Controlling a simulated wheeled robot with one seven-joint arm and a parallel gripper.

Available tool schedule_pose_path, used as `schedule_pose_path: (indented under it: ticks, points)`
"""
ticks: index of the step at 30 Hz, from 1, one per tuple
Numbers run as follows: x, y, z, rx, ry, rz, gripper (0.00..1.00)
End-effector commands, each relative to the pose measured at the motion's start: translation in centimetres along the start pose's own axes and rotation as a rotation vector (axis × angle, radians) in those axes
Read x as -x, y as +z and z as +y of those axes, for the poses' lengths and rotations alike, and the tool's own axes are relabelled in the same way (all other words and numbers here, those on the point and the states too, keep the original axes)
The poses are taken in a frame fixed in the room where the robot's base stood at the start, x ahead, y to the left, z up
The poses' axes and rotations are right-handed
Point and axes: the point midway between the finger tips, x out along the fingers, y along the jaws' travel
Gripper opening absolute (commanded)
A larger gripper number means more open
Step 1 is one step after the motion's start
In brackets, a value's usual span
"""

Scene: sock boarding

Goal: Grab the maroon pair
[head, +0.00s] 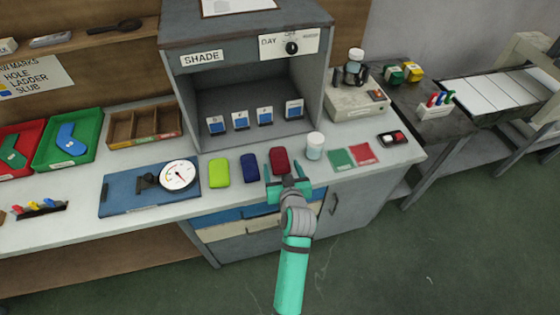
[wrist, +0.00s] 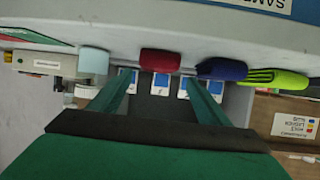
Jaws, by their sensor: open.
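The maroon pair (head: 279,160) is a rolled dark red bundle at the front of the pale counter, right of the navy pair (head: 250,167) and the lime pair (head: 219,172). In the wrist view the maroon pair (wrist: 160,62) shows just past the fingertips, centred between them. The navy pair (wrist: 221,69) and lime pair (wrist: 274,79) lie to its right there. My gripper (head: 282,173) is open and empty at the counter's front edge, with its fingers pointing toward the maroon pair. It also shows in the wrist view (wrist: 158,80). Whether the fingers touch the maroon pair is not clear.
A white lidded jar (head: 315,146) stands close right of the maroon pair. A grey shade box (head: 245,75) stands behind, with several small cards inside. A blue board with a dial gauge (head: 178,175) lies to the left. Green (head: 341,158) and red (head: 363,153) swatches lie right.

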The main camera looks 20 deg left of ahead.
Motion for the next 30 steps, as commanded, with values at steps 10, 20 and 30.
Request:
schedule_pose_path:
  ticks: [10,20,30]
  points:
    - [-2.9,0.1,0.2,0.0,0.001,0.0,0.7]
    - [-6.7,0.3,0.5,0.0,0.001,0.0,0.7]
    - [-6.8,0.3,0.5,0.0,0.001,0.001,0.51]
